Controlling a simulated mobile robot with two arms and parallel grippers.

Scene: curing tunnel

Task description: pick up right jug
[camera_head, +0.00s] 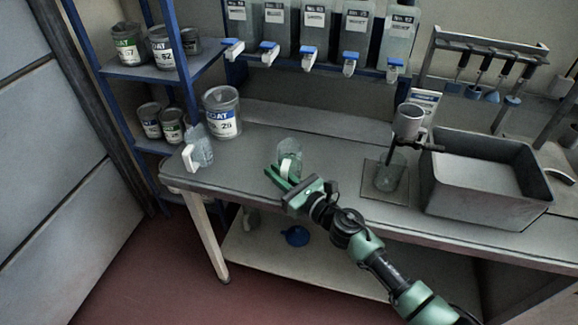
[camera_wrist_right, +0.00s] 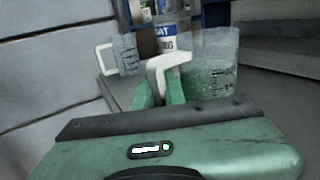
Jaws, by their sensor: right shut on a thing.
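The right jug (camera_head: 289,150) is clear with graduation marks and a white handle, upright at the middle of the bench's front part. It also shows in the right wrist view (camera_wrist_right: 214,66). My right gripper (camera_head: 279,177) reaches it from the front, its green fingers shut on the white handle (camera_wrist_right: 164,68). I cannot tell whether the jug's base touches the bench. Another clear jug with a white handle, the left jug (camera_head: 203,147), stands near the bench's left end; it also shows in the right wrist view (camera_wrist_right: 126,54). My left gripper is not in view.
A paint can (camera_head: 222,113) stands behind the left jug. To the right are a clear beaker (camera_head: 388,178) under a metal cup (camera_head: 408,121) on a stand, then a grey bin (camera_head: 480,200). Dispensers with blue-and-white taps (camera_head: 310,54) hang above the back.

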